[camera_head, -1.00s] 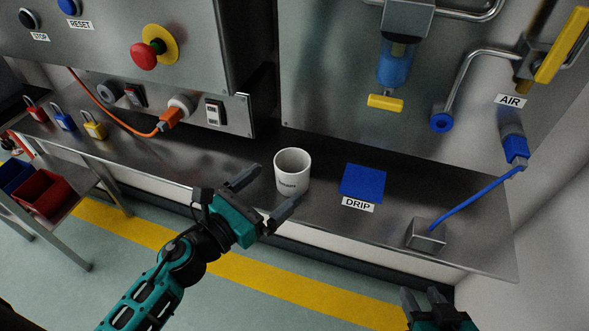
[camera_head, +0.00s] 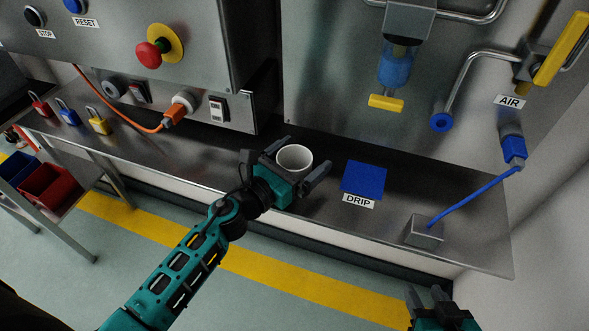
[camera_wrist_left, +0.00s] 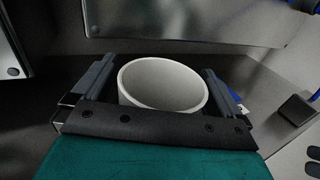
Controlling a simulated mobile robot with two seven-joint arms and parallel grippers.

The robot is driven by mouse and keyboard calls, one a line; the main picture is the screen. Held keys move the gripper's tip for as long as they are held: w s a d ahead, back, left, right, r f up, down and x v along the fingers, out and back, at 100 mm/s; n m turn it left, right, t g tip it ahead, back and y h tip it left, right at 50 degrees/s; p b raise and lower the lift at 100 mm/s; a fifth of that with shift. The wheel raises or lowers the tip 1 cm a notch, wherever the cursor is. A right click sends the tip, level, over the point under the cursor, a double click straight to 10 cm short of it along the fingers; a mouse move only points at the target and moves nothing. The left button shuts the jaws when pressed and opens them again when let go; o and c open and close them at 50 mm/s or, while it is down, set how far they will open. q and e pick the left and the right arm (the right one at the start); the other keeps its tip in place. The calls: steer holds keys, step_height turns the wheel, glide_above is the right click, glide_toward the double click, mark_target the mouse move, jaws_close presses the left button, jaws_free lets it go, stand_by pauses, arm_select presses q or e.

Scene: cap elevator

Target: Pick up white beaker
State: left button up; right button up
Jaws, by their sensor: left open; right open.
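The white beaker (camera_head: 294,157) stands upright on the steel shelf, left of the blue drip pad. In the head view my left gripper hides most of its body, and its rim shows. My left gripper (camera_head: 300,158) is open, with one finger on each side of the beaker. In the left wrist view the beaker (camera_wrist_left: 163,84) sits between the two spread fingers (camera_wrist_left: 160,82), with a small gap on the right. I cannot tell whether the left finger touches it. My right gripper (camera_head: 428,297) is low at the right, open and away from the shelf.
The steel shelf (camera_head: 460,200) carries a blue drip pad (camera_head: 363,178) right of the beaker and a metal block (camera_head: 425,232) with a blue hose. Padlocks (camera_head: 97,121) stand at the left. A valve with a yellow handle (camera_head: 386,103) hangs above the pad.

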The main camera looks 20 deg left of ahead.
arm_select(q)
steer(key=shift+c, duration=0.3)
steer(key=c, duration=0.9)
arm_select(e)
steer(key=shift+a, duration=0.1)
arm_select(q)
steer(key=shift+r+p, duration=0.35)
steer(key=shift+r, duration=0.15)
steer(key=shift+r+p, duration=5.05)
steer(key=shift+r, duration=4.5)
arm_select(e)
step_height(320, 180, up, 8)
steer(key=s+d, duration=0.1)
steer(key=d, duration=0.1)
steer(key=shift+h, duration=0.4)
